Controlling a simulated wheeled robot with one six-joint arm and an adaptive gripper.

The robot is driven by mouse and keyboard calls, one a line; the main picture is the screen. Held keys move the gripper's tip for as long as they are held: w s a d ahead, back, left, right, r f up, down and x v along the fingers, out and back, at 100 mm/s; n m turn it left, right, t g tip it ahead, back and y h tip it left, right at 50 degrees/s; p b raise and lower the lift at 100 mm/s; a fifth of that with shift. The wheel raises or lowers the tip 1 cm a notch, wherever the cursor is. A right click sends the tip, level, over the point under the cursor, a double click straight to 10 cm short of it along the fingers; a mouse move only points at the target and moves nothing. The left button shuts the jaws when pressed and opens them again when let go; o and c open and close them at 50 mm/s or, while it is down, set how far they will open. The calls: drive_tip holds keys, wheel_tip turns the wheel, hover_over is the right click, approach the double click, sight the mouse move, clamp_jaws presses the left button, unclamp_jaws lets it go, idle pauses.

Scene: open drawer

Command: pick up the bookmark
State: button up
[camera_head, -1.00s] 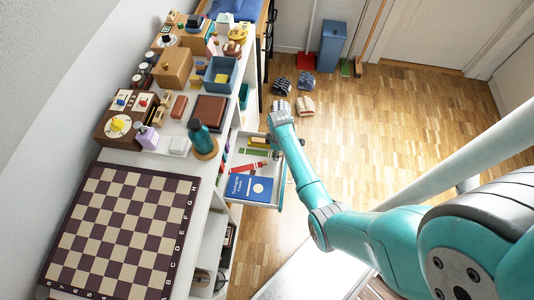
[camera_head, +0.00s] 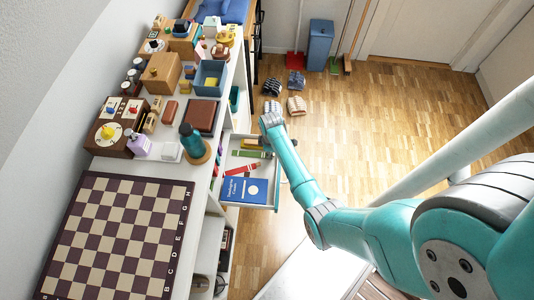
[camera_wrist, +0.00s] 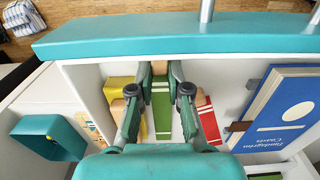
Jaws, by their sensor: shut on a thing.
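The bookmark (camera_wrist: 162,108) is a green strip with a white band, inside the open drawer. My gripper (camera_wrist: 161,76) is over the drawer, with its fingers closed on either side of the strip near its upper end. The fingers hide part of the strip's edges. In the head view my gripper is mostly hidden by the arm at the drawer's far side. A green strip (camera_head: 247,153) shows in the drawer there. I cannot tell whether the bookmark is clear of the drawer floor.
A red-and-white item (camera_wrist: 207,120) lies right of the bookmark. A blue book (camera_wrist: 283,108) is further right. A yellow item (camera_wrist: 117,88) lies left. The drawer's teal front (camera_wrist: 180,36) rises close beyond my fingers. A chessboard (camera_head: 115,235) and boxes occupy the counter.

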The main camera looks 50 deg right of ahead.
wheel_tip(320, 180, up, 10)
drive_tip(key=shift+f, duration=0.15)
idle(0.4)
